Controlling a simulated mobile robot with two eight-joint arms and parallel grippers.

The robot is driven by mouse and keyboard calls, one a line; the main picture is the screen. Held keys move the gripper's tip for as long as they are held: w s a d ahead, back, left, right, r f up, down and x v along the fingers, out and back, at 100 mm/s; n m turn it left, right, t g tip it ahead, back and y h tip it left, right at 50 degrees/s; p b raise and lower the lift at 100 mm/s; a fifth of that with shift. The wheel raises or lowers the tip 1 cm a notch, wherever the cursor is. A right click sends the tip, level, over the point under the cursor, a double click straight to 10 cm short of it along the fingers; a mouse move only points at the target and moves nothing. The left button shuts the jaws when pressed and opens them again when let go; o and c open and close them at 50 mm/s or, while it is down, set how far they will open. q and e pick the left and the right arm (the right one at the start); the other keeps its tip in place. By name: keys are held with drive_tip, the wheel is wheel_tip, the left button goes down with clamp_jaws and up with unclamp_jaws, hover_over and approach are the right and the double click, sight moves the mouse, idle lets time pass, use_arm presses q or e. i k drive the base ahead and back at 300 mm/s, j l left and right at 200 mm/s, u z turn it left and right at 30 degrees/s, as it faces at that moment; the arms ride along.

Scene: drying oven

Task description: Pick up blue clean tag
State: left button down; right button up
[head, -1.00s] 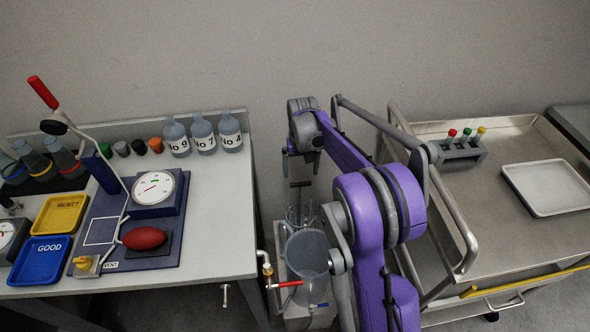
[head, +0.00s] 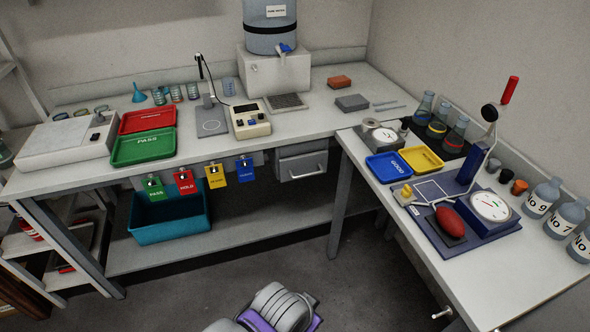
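A blue tag (head: 245,169) hangs at the front edge of the back bench, the rightmost in a row of coloured tags. Its lettering is too small to read surely. Beside it to the left hang a yellow tag (head: 216,176), a red HOLD tag (head: 185,182) and a green PASS tag (head: 155,189). Each has a small lock-like top. Neither of my grippers is in view. Only a purple and grey part of my arm shows at the bottom centre, well apart from the tags.
A teal bin (head: 170,222) stands on the lower shelf under the tags. A drawer unit (head: 302,164) hangs right of the blue tag. The right bench (head: 462,268) holds blue and yellow trays, flasks and a gauge stand. The floor (head: 345,285) between is clear.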

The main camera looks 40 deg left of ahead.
sight(246, 173)
drive_tip(key=i+l+u, duration=0.1)
drive_tip(key=u, duration=1.85)
drive_tip(key=i+j+u, duration=0.45)
drive_tip(key=i+j, duration=0.25)
drive_tip(key=i, duration=0.1)
